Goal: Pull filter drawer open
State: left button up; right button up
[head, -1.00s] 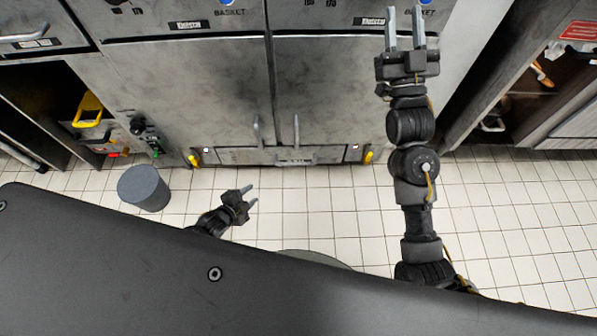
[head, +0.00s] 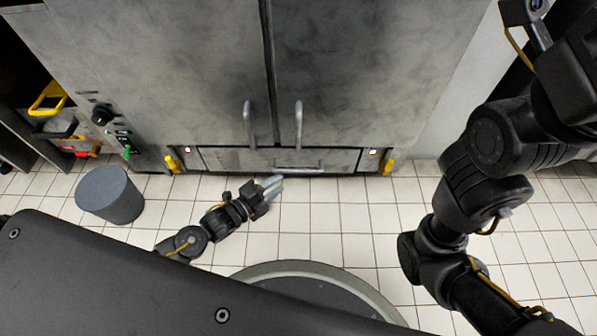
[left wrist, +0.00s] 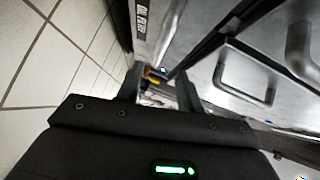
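The filter drawer (head: 235,158) is a low metal front at the bottom of the steel cabinet, and it looks flush with it. Its bar handle (head: 298,169) is at the middle; in the left wrist view a loop handle (left wrist: 222,72) shows at the right. My left gripper (head: 272,186) is low in front of the drawer, just left of the handle and apart from it. In the left wrist view the fingers of my left gripper (left wrist: 159,92) are spread with nothing clearly between them. My right arm is raised at the right; its gripper is out of view.
Two upright door handles (head: 249,124) (head: 298,124) are above the drawer. Yellow knobs (head: 172,163) (head: 388,166) flank it. A grey bin (head: 110,196) stands on the floor at left. The tiled floor (head: 330,220) before the drawer is clear.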

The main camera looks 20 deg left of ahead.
aim_at(298, 169)
pick_arm(q)
jog(key=b+x, duration=0.4)
jog(key=x, duration=0.4)
jog(key=shift+w+d+f+b, duration=0.15)
jog(key=shift+w+f+b, duration=0.05)
jog(key=shift+b, duration=0.15)
jog(key=shift+w+d, duration=0.2)
jog(key=shift+w, duration=0.15)
jog(key=shift+r, duration=0.1)
grip_shut()
